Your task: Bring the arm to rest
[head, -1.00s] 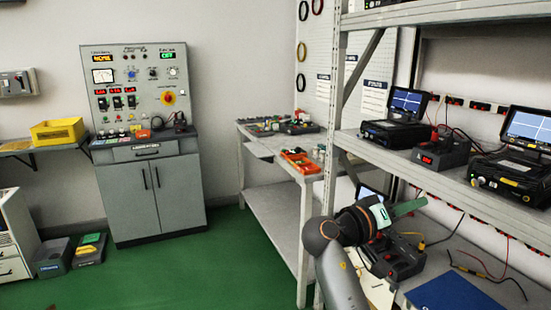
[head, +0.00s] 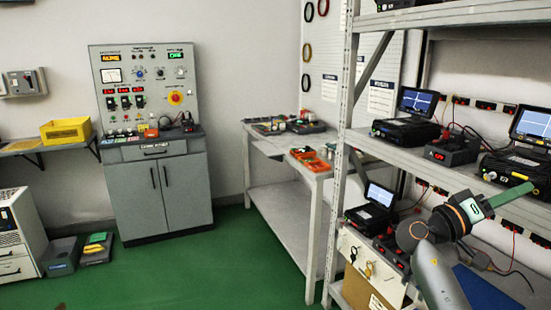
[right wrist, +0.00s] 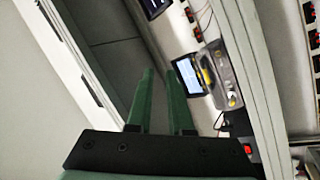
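My right arm comes up from the lower right of the head view, in front of the metal rack. Its right gripper (head: 512,195) points to the right, its green fingers in front of the gap below the upper shelf. In the right wrist view the two green fingers (right wrist: 160,84) stand apart with nothing between them, so it is open and empty. A power-supply unit with a lit screen (right wrist: 208,78) appears beyond the fingertips. My left gripper is not in view.
The rack's upper shelf (head: 440,165) carries several instruments with screens and cables. Its lower shelf holds another screened instrument (head: 374,208) and a blue panel (head: 480,290). A workbench (head: 285,145) and a control cabinet (head: 155,190) stand further left. The green floor (head: 220,270) between is clear.

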